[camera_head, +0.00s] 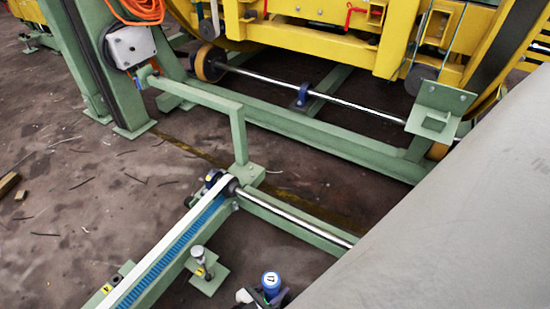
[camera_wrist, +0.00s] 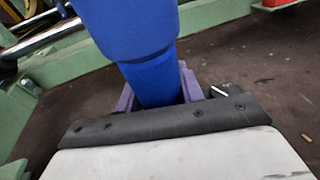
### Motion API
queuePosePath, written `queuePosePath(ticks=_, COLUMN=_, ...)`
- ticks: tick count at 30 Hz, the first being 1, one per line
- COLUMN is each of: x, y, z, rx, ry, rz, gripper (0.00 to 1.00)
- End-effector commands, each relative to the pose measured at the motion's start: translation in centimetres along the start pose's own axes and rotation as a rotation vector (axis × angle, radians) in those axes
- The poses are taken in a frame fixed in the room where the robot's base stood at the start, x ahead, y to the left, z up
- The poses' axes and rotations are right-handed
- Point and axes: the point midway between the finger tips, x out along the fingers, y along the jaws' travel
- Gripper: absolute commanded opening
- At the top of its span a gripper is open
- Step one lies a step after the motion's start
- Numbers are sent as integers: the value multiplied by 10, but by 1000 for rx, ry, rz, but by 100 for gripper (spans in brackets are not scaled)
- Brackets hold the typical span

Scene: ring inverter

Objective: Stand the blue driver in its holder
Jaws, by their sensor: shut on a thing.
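The blue driver (camera_head: 271,284) stands at the bottom edge of the head view, its round end up with a dark mark on a pale label. In the wrist view the blue driver (camera_wrist: 130,28) fills the upper middle, tilted a little in the picture. My gripper (camera_head: 262,296) is shut on it, white and dark beside it at the picture's edge. In the wrist view purple finger pieces of my gripper (camera_wrist: 157,85) lie on both sides of the blue shaft. The driver's lower end is hidden. I cannot make out a holder for certain in either view.
A green beam with a blue toothed strip (camera_head: 175,255) runs left of the driver. A short metal post (camera_head: 198,256) stands on a green plate beside it. A steel shaft (camera_head: 295,219) lies behind. A large grey surface (camera_head: 460,220) covers the lower right. Brown floor (camera_head: 80,180) is open at left.

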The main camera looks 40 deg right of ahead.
Motion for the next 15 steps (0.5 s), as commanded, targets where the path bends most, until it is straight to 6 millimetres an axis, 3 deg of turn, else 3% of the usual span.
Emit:
queuePosePath(ticks=4, x=1, y=0, z=0, rx=0, ry=-5, rz=0, gripper=0)
queuePosePath(ticks=5, x=1, y=0, z=0, rx=0, ry=-5, rz=0, gripper=38)
queuePosePath(ticks=9, x=1, y=0, z=0, rx=0, ry=-3, rz=0, gripper=57)
queuePosePath(ticks=11, x=1, y=0, z=-1, rx=0, ry=-3, rz=0, gripper=63)
queuePosePath(ticks=15, x=0, y=0, z=-1, rx=0, ry=-1, rz=0, gripper=63)
